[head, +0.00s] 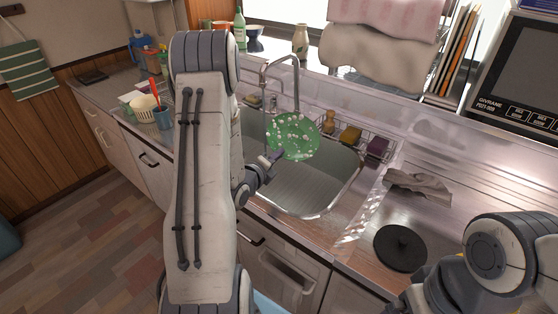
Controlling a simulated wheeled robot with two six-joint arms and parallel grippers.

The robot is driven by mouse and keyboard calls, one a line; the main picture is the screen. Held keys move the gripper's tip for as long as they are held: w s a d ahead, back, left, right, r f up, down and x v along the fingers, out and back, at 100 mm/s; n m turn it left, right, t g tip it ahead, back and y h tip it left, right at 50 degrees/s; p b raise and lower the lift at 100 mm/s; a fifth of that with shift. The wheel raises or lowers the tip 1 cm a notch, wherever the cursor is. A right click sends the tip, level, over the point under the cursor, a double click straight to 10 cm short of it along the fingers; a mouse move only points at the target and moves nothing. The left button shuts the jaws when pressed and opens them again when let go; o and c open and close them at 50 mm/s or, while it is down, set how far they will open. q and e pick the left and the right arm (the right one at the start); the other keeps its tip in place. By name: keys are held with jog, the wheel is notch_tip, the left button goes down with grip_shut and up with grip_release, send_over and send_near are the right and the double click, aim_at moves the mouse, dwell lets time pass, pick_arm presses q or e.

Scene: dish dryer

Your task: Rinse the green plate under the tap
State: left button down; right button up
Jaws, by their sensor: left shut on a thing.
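The green plate (294,137) is held over the sink (318,188), tilted, with its face towards me and white foam spots on it. My left gripper (276,156) is shut on the plate's lower left edge. The metal tap (283,60) arches up just behind the plate, and its spout end is close to the plate's top edge. I cannot tell whether water is running. My right arm shows at the lower right, but its fingers are not visible.
A wire rack (365,143) with sponges and a brush lines the sink's back. A grey cloth (418,185) and a black round lid (400,248) lie on the counter to the right. A microwave (520,80) stands at the back right.

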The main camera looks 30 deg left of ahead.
aim_at(274, 148)
pick_arm(q)
jog(key=a, duration=0.1)
jog(key=w, duration=0.1)
jog(key=w+a+p, duration=0.1)
jog(key=shift+w+a+f, duration=0.1)
jog(key=shift+a+f, duration=0.15)
jog(key=shift+a, duration=0.1)
jog(key=w+a+f+b, duration=0.1)
jog(key=w+a+f, duration=0.1)
jog(key=w+a, duration=0.4)
jog(key=shift+a+b, duration=0.3)
jog(key=shift+a, duration=0.5)
jog(key=shift+w+d, duration=0.1)
jog(key=shift+w+d+b, duration=0.3)
jog(key=shift+w+b, duration=0.1)
jog(key=shift+b, duration=0.05)
jog(key=shift+s+a+b, duration=0.35)
jog(key=shift+s+a, duration=0.05)
jog(key=shift+s, duration=0.1)
